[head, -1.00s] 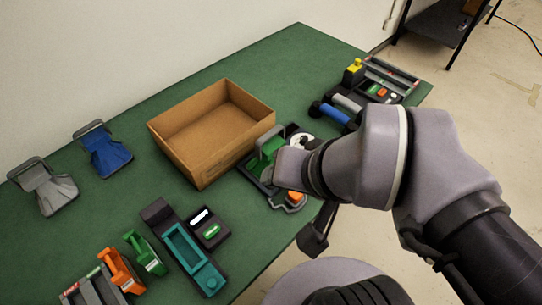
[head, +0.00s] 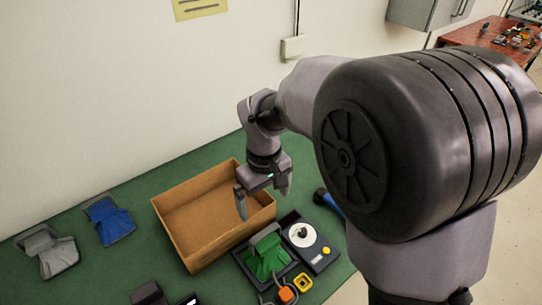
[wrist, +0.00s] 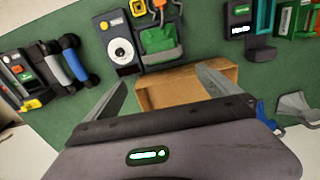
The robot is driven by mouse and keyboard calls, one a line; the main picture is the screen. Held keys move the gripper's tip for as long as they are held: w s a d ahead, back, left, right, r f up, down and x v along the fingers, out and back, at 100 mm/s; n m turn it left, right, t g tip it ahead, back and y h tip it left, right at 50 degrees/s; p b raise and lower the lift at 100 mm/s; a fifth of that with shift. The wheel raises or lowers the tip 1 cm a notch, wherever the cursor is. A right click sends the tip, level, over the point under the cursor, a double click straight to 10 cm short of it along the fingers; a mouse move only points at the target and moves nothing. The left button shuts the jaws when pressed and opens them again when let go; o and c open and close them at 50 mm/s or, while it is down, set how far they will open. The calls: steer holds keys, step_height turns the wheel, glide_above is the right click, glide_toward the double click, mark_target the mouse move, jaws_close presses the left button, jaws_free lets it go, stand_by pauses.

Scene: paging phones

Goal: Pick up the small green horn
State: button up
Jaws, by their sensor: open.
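A green flared horn (head: 266,262) with a grey handle sits in a black tray-like holder beside the cardboard box, in the lower middle of the head view. It also shows in the wrist view (wrist: 158,40), top centre, beyond my fingertips. My gripper (head: 264,200) is open and empty, pointing down above the right part of the box, behind the horn in the head view. In the wrist view the two fingers of my gripper (wrist: 161,80) are spread wide with nothing between them but the box and green mat below.
An open cardboard box (head: 183,232) stands under my gripper. A dial unit (head: 310,243) adjoins the horn's holder on the right. A blue horn (head: 108,220) and a grey horn (head: 47,252) lie at left. Handsets (wrist: 70,62) show in the wrist view. Bare green mat lies between.

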steer(key=b, duration=0.5)
glide_above(265, 239)
steer(key=f, duration=1.2)
steer(key=shift+w+a+f, duration=0.1)
steer(key=shift+w+f, duration=0.15)
steer(key=f, duration=0.2)
steer(key=f+b, duration=0.2)
steer(key=f, duration=0.1)
steer(key=shift+s+f, duration=0.35)
steer(key=shift+r, duration=0.1)
steer(key=c, duration=1.8)
